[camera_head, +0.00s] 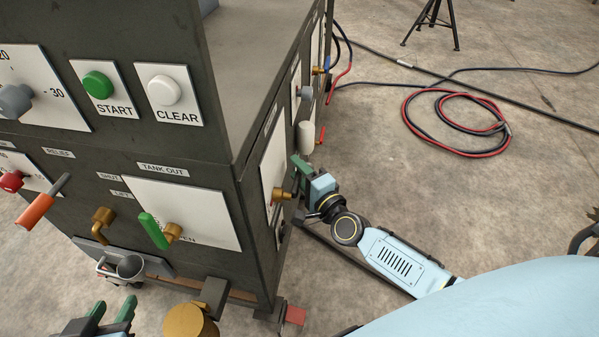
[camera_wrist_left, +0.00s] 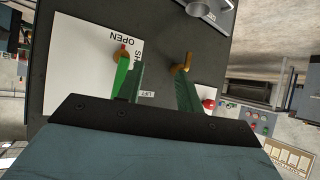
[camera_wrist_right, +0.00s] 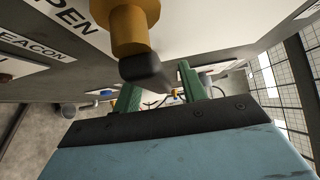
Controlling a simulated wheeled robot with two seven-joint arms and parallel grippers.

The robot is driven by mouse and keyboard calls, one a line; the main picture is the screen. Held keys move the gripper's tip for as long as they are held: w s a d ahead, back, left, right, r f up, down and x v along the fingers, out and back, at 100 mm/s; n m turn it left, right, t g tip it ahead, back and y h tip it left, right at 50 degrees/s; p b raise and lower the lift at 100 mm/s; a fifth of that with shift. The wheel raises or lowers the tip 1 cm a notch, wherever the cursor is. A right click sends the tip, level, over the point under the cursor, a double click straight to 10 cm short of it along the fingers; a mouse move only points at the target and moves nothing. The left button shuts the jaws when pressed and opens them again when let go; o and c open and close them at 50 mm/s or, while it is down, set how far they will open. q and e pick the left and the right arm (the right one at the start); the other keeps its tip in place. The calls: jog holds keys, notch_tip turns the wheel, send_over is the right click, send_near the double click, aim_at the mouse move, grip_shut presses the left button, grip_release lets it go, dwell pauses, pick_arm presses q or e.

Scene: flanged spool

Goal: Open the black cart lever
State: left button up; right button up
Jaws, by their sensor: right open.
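The black lever (camera_wrist_right: 148,71) sticks out from a brass hub (camera_wrist_right: 130,25) on the cart's side panel in the right wrist view. My right gripper (camera_wrist_right: 158,77) is open, its green fingers on either side of the lever's end in the picture. I cannot tell whether they touch it. In the head view my right gripper (camera_head: 298,171) is at the cart's right side, close to the brass hub (camera_head: 281,195); the lever itself is not clear there. My left gripper (camera_head: 114,305) is low in front of the cart, open and empty; its fingers show in the left wrist view (camera_wrist_left: 158,75).
The cart (camera_head: 225,215) has a front panel with a green-handled lever (camera_head: 153,231), a brass elbow handle (camera_head: 102,217), an orange handle (camera_head: 35,210) and START and CLEAR buttons. A white cylindrical knob (camera_head: 306,138) stands out beyond my right gripper. Coiled hoses (camera_head: 455,122) lie on open floor.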

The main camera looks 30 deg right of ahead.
grip_shut()
dwell(0.3)
